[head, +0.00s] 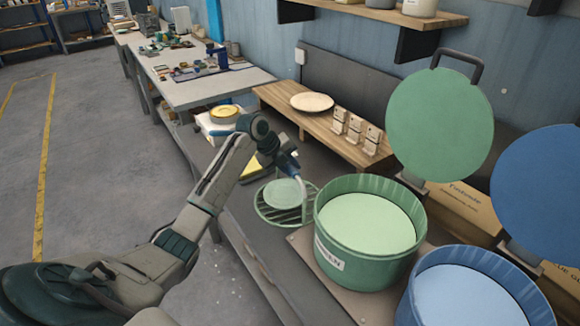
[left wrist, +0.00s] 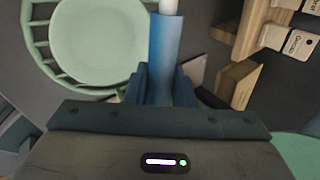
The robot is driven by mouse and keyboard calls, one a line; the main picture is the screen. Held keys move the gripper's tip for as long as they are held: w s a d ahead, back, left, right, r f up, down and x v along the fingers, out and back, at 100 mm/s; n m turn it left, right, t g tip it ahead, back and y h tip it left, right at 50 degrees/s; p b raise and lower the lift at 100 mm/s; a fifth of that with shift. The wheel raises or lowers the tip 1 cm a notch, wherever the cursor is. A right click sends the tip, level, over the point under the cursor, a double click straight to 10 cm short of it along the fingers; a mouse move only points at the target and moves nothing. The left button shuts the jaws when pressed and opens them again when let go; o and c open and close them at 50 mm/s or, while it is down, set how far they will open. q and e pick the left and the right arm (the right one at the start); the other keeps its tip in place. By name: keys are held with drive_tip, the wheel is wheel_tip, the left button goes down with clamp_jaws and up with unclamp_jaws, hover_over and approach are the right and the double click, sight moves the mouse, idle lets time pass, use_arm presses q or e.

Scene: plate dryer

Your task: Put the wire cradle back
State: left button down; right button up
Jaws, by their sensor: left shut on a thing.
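The wire cradle (head: 262,214) is a round green rack with a pale green plate (head: 286,192) lying in it, left of the green drum (head: 350,262). Its slatted rim (left wrist: 38,48) and the plate (left wrist: 98,42) fill the upper left of the left wrist view. My left gripper (head: 290,167) is above the cradle, shut on a blue handle (left wrist: 166,60) with a white stem that leads down toward the cradle. Where the stem joins it is not clear. I cannot tell whether the cradle touches the bench. My right gripper is not in view.
The green drum's round lid (head: 440,125) stands open behind it. A blue drum (head: 470,290) with an open blue lid (head: 540,195) is at the lower right. A wooden shelf (head: 275,97) behind holds a pale plate (head: 312,102) and several small labelled stands.

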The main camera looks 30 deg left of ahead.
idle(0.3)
use_arm(q)
drive_tip(key=c, duration=1.1)
unclamp_jaws()
drive_tip(key=shift+c, duration=0.2)
drive_tip(key=shift+f, duration=0.1)
drive_tip(key=b+v, duration=0.3)
drive_tip(key=v, duration=0.8)
drive_tip(key=shift+s+f, duration=0.1)
